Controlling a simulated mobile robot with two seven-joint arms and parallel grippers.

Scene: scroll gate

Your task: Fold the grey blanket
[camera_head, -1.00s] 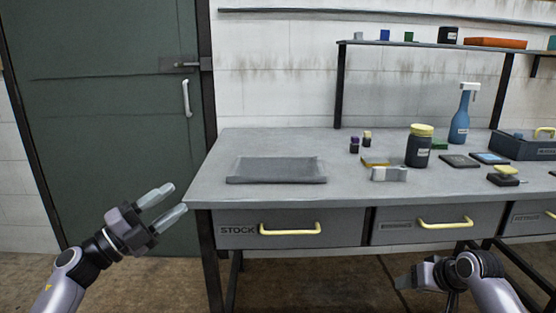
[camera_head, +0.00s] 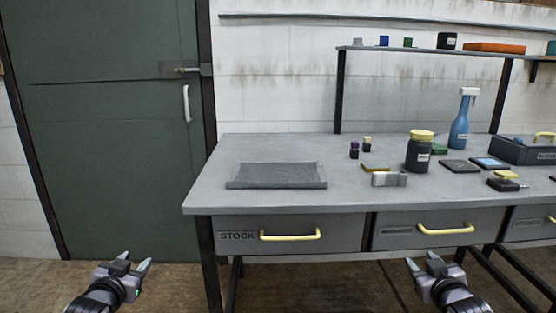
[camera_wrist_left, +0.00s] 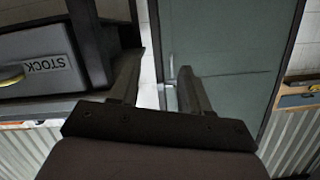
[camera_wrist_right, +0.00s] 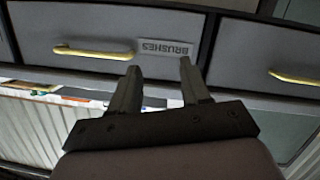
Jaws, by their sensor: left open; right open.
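The grey blanket (camera_head: 276,175) lies flat on the left part of the grey workbench (camera_head: 225,199) in the head view. It is a rough rectangle with a darker front edge. My left gripper (camera_head: 135,263) is open and empty, low in front of the bench and left of its front left corner. In the left wrist view its fingers (camera_wrist_left: 157,72) stand apart with nothing between them. My right gripper (camera_head: 423,260) is open and empty, low in front of the middle drawer. In the right wrist view its fingers (camera_wrist_right: 158,78) are apart. Neither gripper touches the blanket.
The STOCK drawer (camera_head: 290,234) and the middle drawer (camera_head: 420,229) are shut. A green door (camera_head: 115,120) is at left.

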